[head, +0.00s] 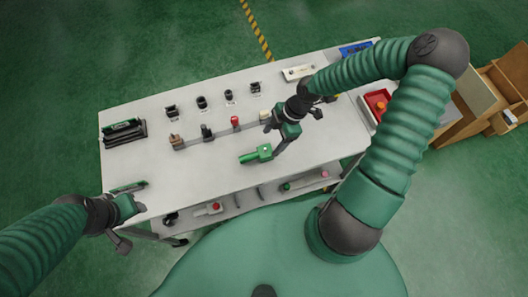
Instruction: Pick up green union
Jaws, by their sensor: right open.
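A bright green fitting, which looks like the green union (256,155), lies on the white table right of its middle, toward the front edge. It has a narrow round end to the left and a wider body to the right. My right gripper (272,142) reaches in from the right above the table. It is open, with one dark finger close to the right end of the union. I cannot tell whether they touch. My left gripper (126,211) is at the table's front left corner, far from the union, and its finger gap is unclear.
A grey bar carries a red lever (235,122) and others behind the union. Several black fixtures (202,102) stand in a row farther back. A black rack (123,132) is at the left, a red bin (377,104) at the right. The table front left of the union is clear.

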